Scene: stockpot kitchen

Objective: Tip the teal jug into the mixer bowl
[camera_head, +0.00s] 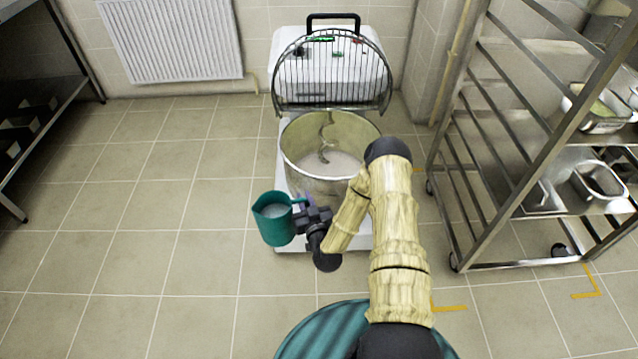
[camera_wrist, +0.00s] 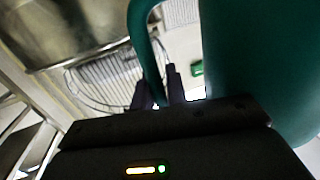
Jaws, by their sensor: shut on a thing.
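The teal jug (camera_head: 272,222) is held upright by my gripper (camera_head: 304,212), which is shut on its handle. White contents show inside the jug's mouth. The jug hangs in front of and to the left of the mixer bowl (camera_head: 312,180), outside its rim. The steel bowl is open at the top, with white contents and a curved hook in it. In the wrist view the jug's wall (camera_wrist: 262,60) fills the right side and its handle (camera_wrist: 146,50) passes between my finger tips. The bowl's steel wall (camera_wrist: 70,25) shows at upper left.
The mixer's wire guard (camera_head: 333,85) is raised behind the bowl, against the white mixer body (camera_head: 372,72). A steel rack (camera_head: 500,190) with metal pans stands at the right. A dark shelf (camera_head: 30,120) is at the far left. The tiled floor (camera_head: 150,220) left of the mixer is clear.

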